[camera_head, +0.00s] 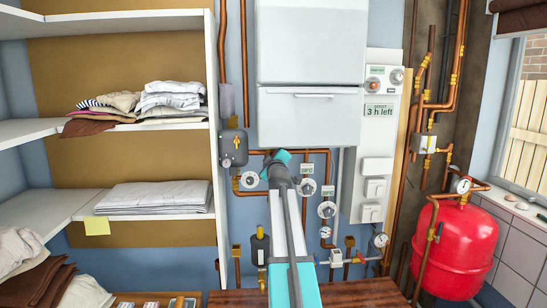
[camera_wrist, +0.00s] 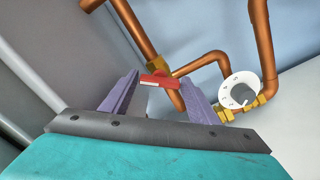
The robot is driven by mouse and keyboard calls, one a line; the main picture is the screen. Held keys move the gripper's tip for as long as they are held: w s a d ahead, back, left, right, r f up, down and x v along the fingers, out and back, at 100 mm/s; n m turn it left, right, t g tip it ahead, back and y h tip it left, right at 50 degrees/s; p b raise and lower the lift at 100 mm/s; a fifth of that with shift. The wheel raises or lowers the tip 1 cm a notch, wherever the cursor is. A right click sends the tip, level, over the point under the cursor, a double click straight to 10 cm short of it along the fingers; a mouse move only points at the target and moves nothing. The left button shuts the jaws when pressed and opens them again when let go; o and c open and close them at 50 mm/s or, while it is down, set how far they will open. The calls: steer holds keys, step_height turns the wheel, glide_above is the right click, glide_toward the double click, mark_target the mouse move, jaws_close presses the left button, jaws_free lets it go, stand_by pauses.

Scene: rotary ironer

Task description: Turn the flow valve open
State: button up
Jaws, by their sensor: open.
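In the wrist view a small red lever (camera_wrist: 152,80) sits on a brass fitting of a copper pipe. I take it for the flow valve's handle, but its label is not readable. My gripper (camera_wrist: 161,88) is open, with its two purple fingers apart and nothing held. The lever shows between the fingertips, its left end close to the left finger. I cannot tell whether they touch or how deep the lever lies. In the head view my arm covers the lever and the fingers.
A white dial (camera_wrist: 238,88) on a copper pipe is just right of the right finger. Above hangs a white boiler (camera_head: 310,115). Shelves with folded linen (camera_head: 155,196) stand left; a red tank (camera_head: 465,240) stands right. A wooden top (camera_head: 365,294) lies below.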

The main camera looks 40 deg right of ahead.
steer(key=c, duration=0.7)
steer(key=shift+s+d, duration=0.1)
steer(key=shift+c, duration=0.4)
